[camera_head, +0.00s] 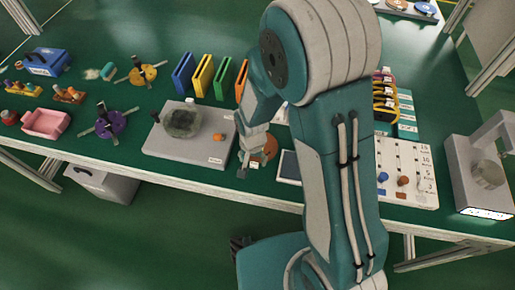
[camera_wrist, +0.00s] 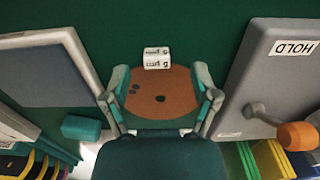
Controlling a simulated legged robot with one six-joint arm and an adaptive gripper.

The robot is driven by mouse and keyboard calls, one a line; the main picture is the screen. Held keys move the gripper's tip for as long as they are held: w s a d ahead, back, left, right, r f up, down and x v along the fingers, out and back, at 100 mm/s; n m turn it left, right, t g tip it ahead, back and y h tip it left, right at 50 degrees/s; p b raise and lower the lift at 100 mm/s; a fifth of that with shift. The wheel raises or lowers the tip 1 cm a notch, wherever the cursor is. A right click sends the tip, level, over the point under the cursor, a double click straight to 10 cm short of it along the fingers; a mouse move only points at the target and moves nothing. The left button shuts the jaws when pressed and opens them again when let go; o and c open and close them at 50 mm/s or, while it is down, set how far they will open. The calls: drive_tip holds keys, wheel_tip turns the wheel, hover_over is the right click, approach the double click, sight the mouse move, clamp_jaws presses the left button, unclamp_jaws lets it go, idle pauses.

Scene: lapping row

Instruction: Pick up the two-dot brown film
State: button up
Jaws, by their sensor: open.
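The brown film (camera_wrist: 175,85) is a round disc lying flat on the green bench, with two small dark dots at its left and a dark spot near its middle. A white label (camera_wrist: 157,57) with print sits at its far edge. My gripper (camera_wrist: 160,76) is open, with one finger on either side of the disc in the wrist view; I cannot tell whether the fingers touch it. Nothing is held. In the head view the film (camera_head: 268,149) is partly hidden by my gripper.
A grey plate marked HOLD (camera_wrist: 262,75), with an orange knob (camera_wrist: 298,135), stands close on the right in the wrist view. A pale-framed dark panel (camera_wrist: 45,75) lies at left. In the head view, coloured upright holders (camera_head: 203,74) stand behind; the bench's front edge is near.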

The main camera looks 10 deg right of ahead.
wheel_tip(320, 180, down, 2)
drive_tip(key=shift+d+f, duration=0.1)
clamp_jaws()
idle(0.5)
